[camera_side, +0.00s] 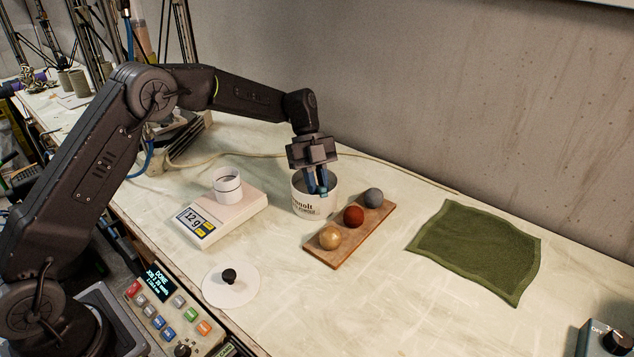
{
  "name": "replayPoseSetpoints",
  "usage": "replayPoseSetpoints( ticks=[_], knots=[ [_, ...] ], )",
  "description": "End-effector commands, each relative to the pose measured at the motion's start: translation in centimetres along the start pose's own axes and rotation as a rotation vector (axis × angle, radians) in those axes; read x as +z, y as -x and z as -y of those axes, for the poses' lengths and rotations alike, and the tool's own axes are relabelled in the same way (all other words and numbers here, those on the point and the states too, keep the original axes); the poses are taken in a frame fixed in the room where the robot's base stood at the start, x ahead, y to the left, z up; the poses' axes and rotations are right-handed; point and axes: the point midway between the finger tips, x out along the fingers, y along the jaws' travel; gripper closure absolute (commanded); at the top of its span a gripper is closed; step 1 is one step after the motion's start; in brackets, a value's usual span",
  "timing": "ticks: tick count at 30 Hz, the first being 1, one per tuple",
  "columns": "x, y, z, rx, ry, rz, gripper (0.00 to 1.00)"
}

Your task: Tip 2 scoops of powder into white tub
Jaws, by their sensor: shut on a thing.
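A small white tub (228,190) stands upright on the white scale (232,218), whose display reads 12 g. To its right stands a larger white canister (309,207) with dark lettering. My gripper (319,188) points down into the canister's open top, with its blue fingertips at or inside the rim. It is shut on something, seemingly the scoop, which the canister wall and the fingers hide. I cannot see the powder in the canister or how full the tub is.
A white lid (231,293) with a black knob lies in front of the scale. A wooden board (342,244) with three balls sits close right of the canister. A green cloth (478,247) lies further right. A button panel (172,312) reading DONE stands front left.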

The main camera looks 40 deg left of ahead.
Motion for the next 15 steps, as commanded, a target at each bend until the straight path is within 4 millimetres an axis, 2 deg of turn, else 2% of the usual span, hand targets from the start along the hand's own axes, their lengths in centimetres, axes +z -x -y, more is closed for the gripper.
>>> replayPoseSetpoints(
  ticks=[8, 15],
  knots=[
    [0.1, -0.2, -0.1, 0.007, 0.002, 0.000, 1.00],
    [-0.9, 1.4, 0.0, 0.004, 0.001, 0.001, 1.00]
  ],
)
